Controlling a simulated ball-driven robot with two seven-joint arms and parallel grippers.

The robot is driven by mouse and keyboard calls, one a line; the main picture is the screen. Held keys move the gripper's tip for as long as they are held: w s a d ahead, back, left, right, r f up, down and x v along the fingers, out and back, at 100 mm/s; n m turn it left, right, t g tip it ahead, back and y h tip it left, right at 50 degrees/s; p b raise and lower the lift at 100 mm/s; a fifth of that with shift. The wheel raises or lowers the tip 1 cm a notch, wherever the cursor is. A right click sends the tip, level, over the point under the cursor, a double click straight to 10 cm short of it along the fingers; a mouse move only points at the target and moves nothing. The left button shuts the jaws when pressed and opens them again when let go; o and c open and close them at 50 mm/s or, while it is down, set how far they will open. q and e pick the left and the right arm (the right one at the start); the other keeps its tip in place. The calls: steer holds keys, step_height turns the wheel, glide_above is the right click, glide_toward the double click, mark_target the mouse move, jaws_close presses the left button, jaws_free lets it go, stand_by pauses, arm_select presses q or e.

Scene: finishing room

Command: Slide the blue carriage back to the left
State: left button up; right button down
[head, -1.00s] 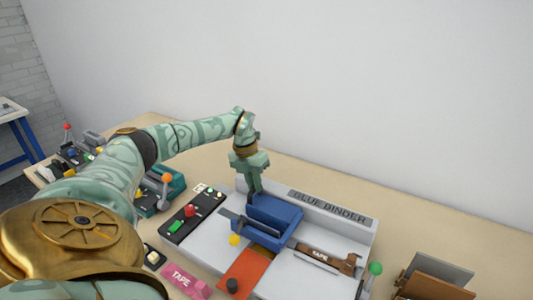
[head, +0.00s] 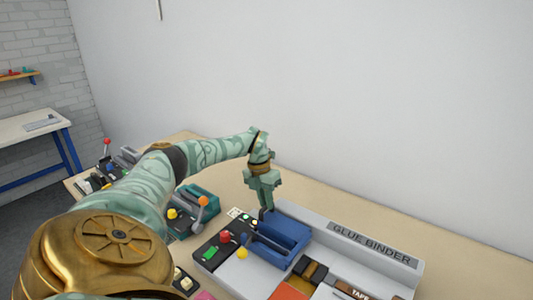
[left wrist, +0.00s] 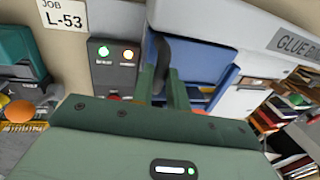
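The blue carriage (head: 284,232) sits at the left end of the glue binder (head: 375,262), close to the dark control panel. A yellow knob (head: 242,253) sits at its front left. My left gripper (head: 267,210) reaches down to the carriage's back left corner. In the left wrist view the carriage (left wrist: 204,62) is just right of the gripper fingers (left wrist: 163,88), which stand close together around a dark upright handle (left wrist: 160,50). The fingertips' contact is partly hidden. My right gripper is out of view.
The control panel (head: 212,254) has a red button and lit lamps. A teal device with an orange-knobbed lever (head: 202,201) stands left of it. A dark and brown block (head: 310,269) lies right of the carriage. A plain wall rises behind the bench.

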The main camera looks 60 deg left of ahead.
arm_select(q)
steer(key=o, duration=0.4)
steer(key=shift+s+a+r, duration=0.1)
steer(key=shift+a, duration=0.2)
steer(key=shift+c, duration=0.2)
steer(key=shift+r, duration=0.15)
steer(key=s+a+r+p, duration=0.1)
steer(key=a+r+p, duration=0.2)
steer(key=r, duration=1.2)
steer(key=shift+r+p, duration=0.3)
steer(key=shift+p, duration=0.05)
